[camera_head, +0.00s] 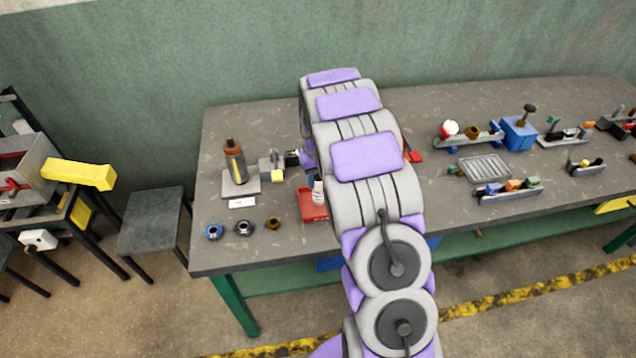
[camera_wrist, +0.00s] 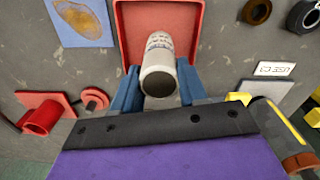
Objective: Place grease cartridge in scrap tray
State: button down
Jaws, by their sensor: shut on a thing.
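The grease cartridge (camera_wrist: 158,55) is a pale cylinder with printed bands and a dark round end. My gripper (camera_wrist: 159,88) is shut on it, with a blue finger on each side. In the wrist view it overlaps the red scrap tray (camera_wrist: 194,22); whether it touches the tray floor I cannot tell. In the head view the white cartridge (camera_head: 318,190) shows upright at the red tray (camera_head: 306,205), just left of my arm. My arm hides part of the tray and most of the gripper there.
Several rings (camera_head: 243,228) lie near the bench's front edge. A red cylinder (camera_wrist: 42,118) lies left in the wrist view. A grey ribbed tray (camera_head: 485,167) sits right.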

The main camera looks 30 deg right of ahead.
jog(key=shift+d+f, duration=0.1)
jog(key=shift+f, duration=0.8)
jog(key=shift+d, duration=0.1)
jog(key=c, duration=0.6)
grip_release()
jog(key=shift+r, duration=0.1)
